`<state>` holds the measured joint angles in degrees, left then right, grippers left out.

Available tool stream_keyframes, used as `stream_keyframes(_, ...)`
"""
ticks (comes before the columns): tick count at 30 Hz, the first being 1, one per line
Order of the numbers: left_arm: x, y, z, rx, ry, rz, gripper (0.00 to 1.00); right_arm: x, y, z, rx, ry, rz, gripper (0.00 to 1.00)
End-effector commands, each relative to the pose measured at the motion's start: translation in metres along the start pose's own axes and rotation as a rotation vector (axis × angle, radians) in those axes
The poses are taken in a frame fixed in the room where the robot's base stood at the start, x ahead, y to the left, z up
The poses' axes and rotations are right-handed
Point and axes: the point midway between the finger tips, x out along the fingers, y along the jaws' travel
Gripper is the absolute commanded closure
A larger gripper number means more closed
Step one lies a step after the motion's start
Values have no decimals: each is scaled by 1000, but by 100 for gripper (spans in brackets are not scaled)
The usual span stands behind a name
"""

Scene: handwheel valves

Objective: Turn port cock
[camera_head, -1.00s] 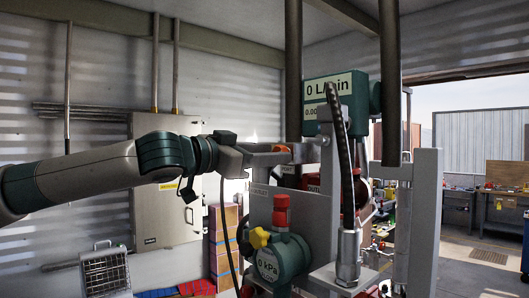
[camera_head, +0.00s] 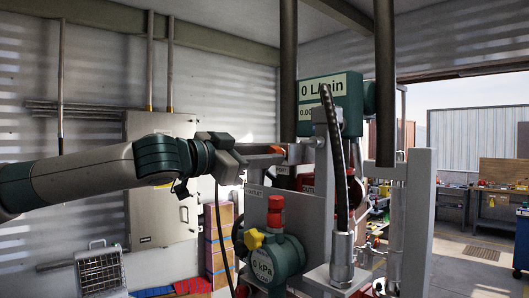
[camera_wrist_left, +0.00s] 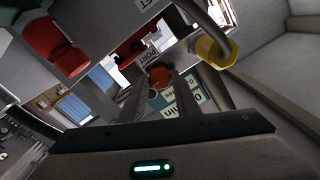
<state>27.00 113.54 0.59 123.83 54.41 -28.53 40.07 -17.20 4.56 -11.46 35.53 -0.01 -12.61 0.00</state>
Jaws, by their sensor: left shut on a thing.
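The port cock shows as a small orange-red part (camera_head: 277,149) on top of the grey valve stand (camera_head: 310,205) in the head view. My left gripper (camera_head: 268,153) reaches it level from the left and is shut on it. In the left wrist view the orange-red part (camera_wrist_left: 158,76) lies between the two grey fingers of the gripper (camera_wrist_left: 157,95), close to a label reading PORT (camera_wrist_left: 152,57). The fingers hide much of the cock, so its exact angle cannot be told. My right gripper is not in view.
A black hose (camera_head: 338,160) rises just right of the cock, before a green flow meter (camera_head: 328,100). A wall cabinet (camera_head: 150,215) stands behind my arm.

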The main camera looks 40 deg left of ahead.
Motion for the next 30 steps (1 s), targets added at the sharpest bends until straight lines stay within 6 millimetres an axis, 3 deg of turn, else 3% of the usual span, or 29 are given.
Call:
stream_keyframes(2,0,-2,-3,125,-2,1,87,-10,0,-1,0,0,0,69)
stream_keyframes(3,0,0,0,148,-1,1,66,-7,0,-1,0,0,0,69)
stream_keyframes(5,0,0,1,140,-1,1,54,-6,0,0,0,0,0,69)
stream_keyframes(17,-3,0,0,138,1,0,54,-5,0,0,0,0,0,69)
stream_keyframes(30,-37,0,-1,139,2,-1,54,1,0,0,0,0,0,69)
